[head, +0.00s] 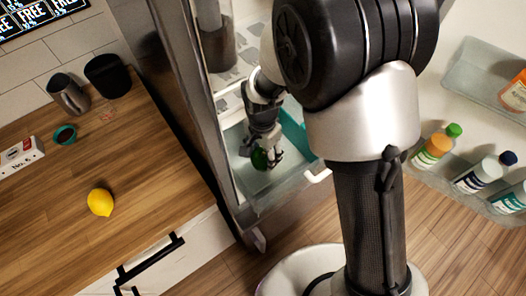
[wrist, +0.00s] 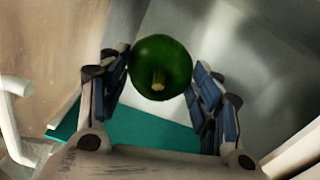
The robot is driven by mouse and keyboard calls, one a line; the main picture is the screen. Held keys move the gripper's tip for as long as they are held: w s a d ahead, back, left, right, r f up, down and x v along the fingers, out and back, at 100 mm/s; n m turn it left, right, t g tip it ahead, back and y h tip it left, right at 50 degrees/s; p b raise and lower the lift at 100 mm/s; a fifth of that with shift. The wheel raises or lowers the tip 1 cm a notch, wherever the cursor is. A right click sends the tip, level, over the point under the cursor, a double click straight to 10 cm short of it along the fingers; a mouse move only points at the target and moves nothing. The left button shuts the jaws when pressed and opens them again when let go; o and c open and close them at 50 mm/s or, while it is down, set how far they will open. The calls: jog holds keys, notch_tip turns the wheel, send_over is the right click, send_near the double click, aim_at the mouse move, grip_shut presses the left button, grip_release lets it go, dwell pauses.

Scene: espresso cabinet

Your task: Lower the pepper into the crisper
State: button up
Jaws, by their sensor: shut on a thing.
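The green pepper (head: 259,159) is held low inside the open fridge compartment, over the pale, see-through crisper (head: 283,188). My gripper (head: 262,150) is shut on it from above. In the wrist view the round dark green pepper (wrist: 160,68), with its pale stem, sits between the two fingers of my gripper (wrist: 161,62). A teal thing (head: 294,132) lies in or beside the crisper; it also shows below the pepper in the wrist view (wrist: 150,132). I cannot tell whether the pepper touches the crisper floor.
The fridge side wall (head: 180,100) stands close on the left. A white handle (head: 318,177) is at the crisper's front right. The door shelf (head: 445,192) holds several bottles. A lemon (head: 100,202), a grey mug (head: 68,95) and a black cup (head: 108,75) stand on the wooden counter (head: 140,150).

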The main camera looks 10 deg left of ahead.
aim_at(263, 160)
jog(key=shift+f+b, duration=1.25)
jog(key=shift+f, duration=0.85)
dwell(0.7)
jog(key=o, duration=1.1)
jog(key=shift+o, duration=0.2)
jog(key=shift+r, duration=0.15)
notch_tip(263, 160, up, 12)
jog(key=shift+a+f, duration=0.1)
jog(key=shift+f, duration=0.1)
jog(key=shift+r, duration=0.1)
